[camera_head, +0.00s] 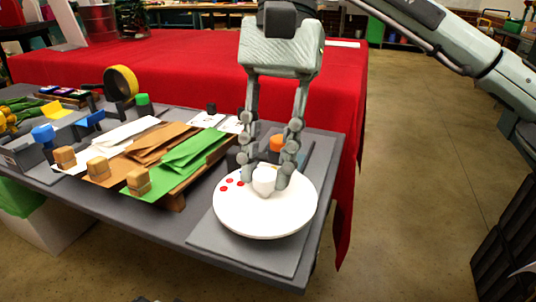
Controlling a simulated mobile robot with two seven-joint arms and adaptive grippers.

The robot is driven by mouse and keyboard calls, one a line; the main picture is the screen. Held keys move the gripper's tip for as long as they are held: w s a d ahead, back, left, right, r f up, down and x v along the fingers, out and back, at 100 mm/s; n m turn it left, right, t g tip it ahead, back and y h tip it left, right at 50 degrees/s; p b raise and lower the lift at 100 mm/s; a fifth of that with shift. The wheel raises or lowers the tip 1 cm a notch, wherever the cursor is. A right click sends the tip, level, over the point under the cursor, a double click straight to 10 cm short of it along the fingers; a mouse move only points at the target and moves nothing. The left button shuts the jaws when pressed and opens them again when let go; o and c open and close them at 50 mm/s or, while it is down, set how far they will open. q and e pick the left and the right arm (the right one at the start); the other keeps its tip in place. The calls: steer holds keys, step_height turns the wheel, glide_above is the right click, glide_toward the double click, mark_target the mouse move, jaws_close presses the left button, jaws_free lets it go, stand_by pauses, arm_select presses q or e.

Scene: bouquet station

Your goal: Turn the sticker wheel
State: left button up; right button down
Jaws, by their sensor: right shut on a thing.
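The sticker wheel (262,221) is a round white disc lying flat on a grey base at the right end of the grey table. Several red dots show on its left side. A white knob (265,178) stands up from the disc. My right gripper (266,186) points down over the wheel and is shut on the knob, with a finger on each side of it. My left gripper is not in view.
White, brown and green paper sheets (190,152) lie left of the wheel, with small wooden blocks (135,180) on them. An orange-topped object (277,143) stands behind the wheel. A yellow tape roll (121,82) stands further back. A red-covered table (200,65) is behind; open floor lies right.

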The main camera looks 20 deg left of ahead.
steer(key=c, duration=1.3)
jaws_free()
steer(key=shift+o, duration=0.2)
steer(key=v, duration=1.2)
